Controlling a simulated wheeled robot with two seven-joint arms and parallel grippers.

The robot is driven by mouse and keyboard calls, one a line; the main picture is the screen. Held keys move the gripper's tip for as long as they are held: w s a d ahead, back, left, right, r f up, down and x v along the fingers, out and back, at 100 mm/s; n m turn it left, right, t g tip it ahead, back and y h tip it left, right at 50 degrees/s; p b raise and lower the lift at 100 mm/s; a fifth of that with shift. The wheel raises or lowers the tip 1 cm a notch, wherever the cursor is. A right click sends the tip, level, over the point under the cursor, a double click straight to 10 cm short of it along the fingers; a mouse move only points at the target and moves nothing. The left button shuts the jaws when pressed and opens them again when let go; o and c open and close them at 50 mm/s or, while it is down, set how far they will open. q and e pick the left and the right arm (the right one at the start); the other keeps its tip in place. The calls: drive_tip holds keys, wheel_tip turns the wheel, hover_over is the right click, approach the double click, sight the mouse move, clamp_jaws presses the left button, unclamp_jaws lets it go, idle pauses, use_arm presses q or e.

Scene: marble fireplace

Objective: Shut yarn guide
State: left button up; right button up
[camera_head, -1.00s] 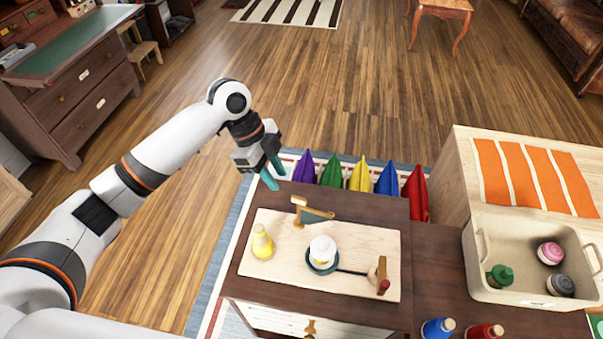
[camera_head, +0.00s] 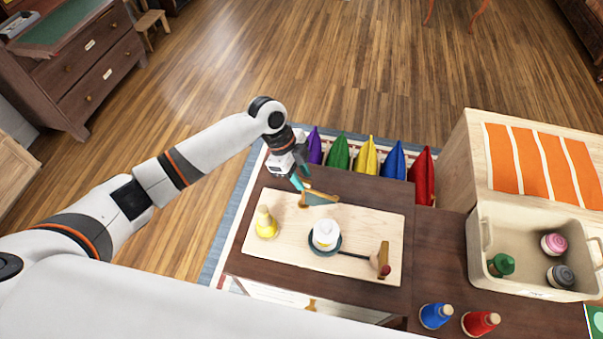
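A light wooden board (camera_head: 285,252) lies on the dark brown cabinet top. At its back edge is a small wooden piece with a grey-green triangular plate (camera_head: 320,198), which looks like the yarn guide; its plate sticks out to the right. A white spool (camera_head: 325,233) stands on a dark green dish near the board's middle. A dark rod runs from the dish to a wooden upright (camera_head: 383,258) with a red knob. My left gripper (camera_head: 301,178) is open, its teal fingertips just behind and left of the guide; contact cannot be told. My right gripper is not in view.
A yellow cone (camera_head: 265,223) stands on the board's left part. Several coloured pointed cushions (camera_head: 366,157) line up behind the cabinet. A beige bin (camera_head: 535,283) with spools is at the right. A blue spool (camera_head: 435,315) and a red spool (camera_head: 480,322) stand in front.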

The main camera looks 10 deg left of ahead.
use_arm(q)
drive_tip(key=shift+d+f, duration=0.1)
drive_tip(key=shift+f, duration=0.15)
clamp_jaws()
